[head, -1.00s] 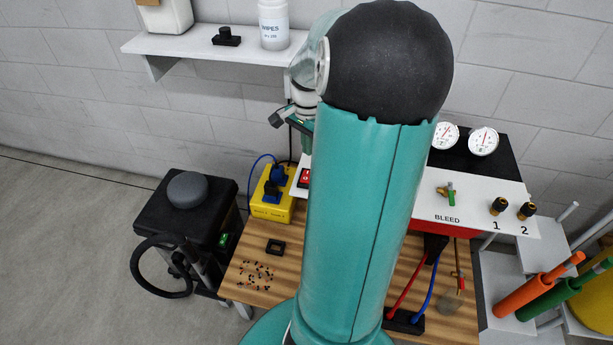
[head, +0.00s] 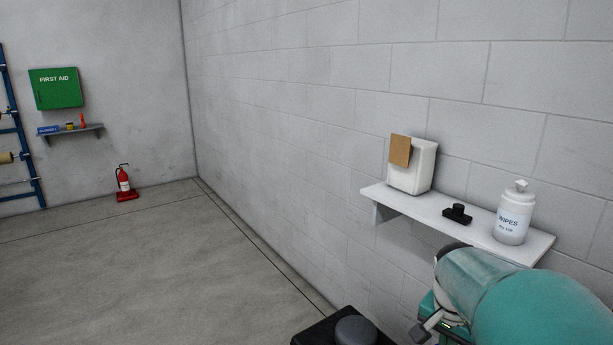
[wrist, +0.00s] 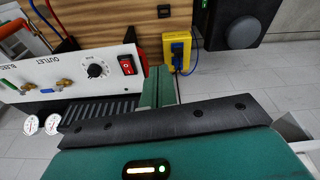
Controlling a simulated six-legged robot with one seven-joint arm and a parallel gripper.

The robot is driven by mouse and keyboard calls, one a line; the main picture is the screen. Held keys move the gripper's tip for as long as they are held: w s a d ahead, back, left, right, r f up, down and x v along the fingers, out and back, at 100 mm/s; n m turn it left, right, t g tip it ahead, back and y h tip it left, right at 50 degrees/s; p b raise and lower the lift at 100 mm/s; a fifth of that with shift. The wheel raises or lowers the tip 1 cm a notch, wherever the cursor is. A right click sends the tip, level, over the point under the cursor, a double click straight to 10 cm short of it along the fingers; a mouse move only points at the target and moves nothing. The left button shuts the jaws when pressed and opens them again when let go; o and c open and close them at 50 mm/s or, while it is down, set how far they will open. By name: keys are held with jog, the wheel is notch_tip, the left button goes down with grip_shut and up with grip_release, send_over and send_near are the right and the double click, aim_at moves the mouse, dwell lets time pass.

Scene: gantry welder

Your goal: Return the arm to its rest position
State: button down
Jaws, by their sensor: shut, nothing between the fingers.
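My teal arm fills the lower right corner of the head view, cut off by the frame edge. Below the wall shelf, a small part of its far end shows there, too little to tell the fingers. In the wrist view my gripper (wrist: 158,88) shows with its two green fingers together and nothing between them. Its dark palm plate and teal housing with a lit strip fill the lower part of that view. The fingers are apart from the things beyond them.
The wrist view shows a white panel (wrist: 75,75) with a red switch (wrist: 127,65), gauges and a knob, plus a yellow box (wrist: 177,50). In the head view, a wall shelf (head: 460,222) holds a wipes bottle (head: 514,215). A black unit (head: 318,335) stands below.

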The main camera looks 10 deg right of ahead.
jog(key=s+a+r+n+t+y, duration=0.1)
jog(key=s+a+r+n+t, duration=0.1)
jog(key=a+n, duration=0.4)
jog(key=s+a+r+n+t+y, duration=0.1)
jog(key=s+a+r+n, duration=0.3)
jog(key=a, duration=1)
jog(key=shift+s+a+n+t, duration=0.3)
jog(key=shift+s+n+t, duration=0.15)
jog(key=shift+n+t, duration=0.5)
jog(key=shift+d, duration=0.15)
